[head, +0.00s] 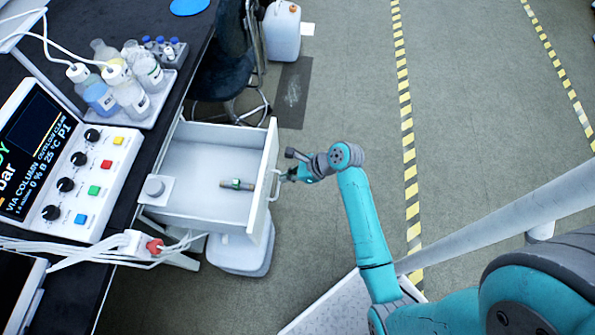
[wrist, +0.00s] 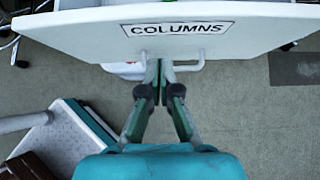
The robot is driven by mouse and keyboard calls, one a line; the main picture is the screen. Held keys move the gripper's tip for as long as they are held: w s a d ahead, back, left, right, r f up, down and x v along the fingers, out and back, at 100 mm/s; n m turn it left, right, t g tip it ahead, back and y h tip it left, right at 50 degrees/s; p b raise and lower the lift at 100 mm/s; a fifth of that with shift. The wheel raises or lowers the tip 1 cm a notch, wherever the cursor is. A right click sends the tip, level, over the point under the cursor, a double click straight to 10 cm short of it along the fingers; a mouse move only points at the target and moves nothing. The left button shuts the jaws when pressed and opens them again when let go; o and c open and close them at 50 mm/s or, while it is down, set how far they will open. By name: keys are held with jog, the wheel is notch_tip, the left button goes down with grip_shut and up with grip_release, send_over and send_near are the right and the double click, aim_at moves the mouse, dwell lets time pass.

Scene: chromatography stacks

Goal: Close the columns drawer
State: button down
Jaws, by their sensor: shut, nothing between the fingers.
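The columns drawer (head: 210,205) is white and stands pulled out from the dark bench in the head view. In it lies a small metal and green column (head: 237,184). A grey round piece on a white block sits at its left end. The drawer front (wrist: 200,45), labelled COLUMNS, fills the top of the wrist view. Its white bar handle (wrist: 188,68) is below the label. My gripper (wrist: 157,66) is shut and empty, its fingertips at the handle's left part. Whether they touch it I cannot tell. In the head view my gripper (head: 286,175) is at the handle, outside the drawer.
The bench carries a control panel (head: 108,165) with coloured buttons and a tray of bottles (head: 125,95). White cables (head: 95,248) run below the panel. A stool (head: 225,75) and white canister (head: 282,30) stand behind the drawer. The floor to the right is clear.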

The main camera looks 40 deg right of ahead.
aim_at(264, 178)
jog(key=shift+w+a+f, duration=0.15)
jog(key=shift+w+a, duration=0.7)
jog(key=shift+w+a+f, duration=0.15)
jog(key=shift+w+a, duration=0.65)
jog(key=shift+w+a, duration=0.1)
